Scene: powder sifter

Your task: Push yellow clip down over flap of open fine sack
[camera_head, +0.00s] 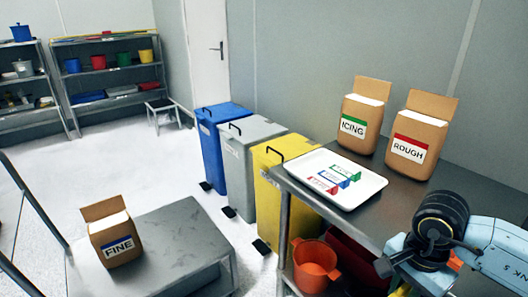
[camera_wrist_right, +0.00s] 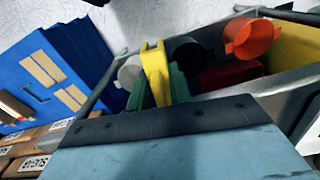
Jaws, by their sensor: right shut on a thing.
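The open fine sack (camera_head: 116,246) is a brown paper sack with a blue-edged FINE label. It stands upright on a grey metal table at lower left in the head view, its back flap (camera_head: 103,208) raised. My right gripper (camera_wrist_right: 158,86) is shut on the yellow clip (camera_wrist_right: 154,68), which sticks up between its dark green fingers in the right wrist view. My right arm comes in at the lower right of the head view, far from the fine sack. My left gripper is not in view.
A white tray (camera_head: 366,190) with green, blue and red labelled clips lies on the right bench. The ICING sack (camera_head: 352,138) and ROUGH sack (camera_head: 402,160) stand behind it. Blue, grey and yellow bins (camera_head: 268,212) stand between the tables. An orange bucket (camera_head: 313,281) sits below the bench.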

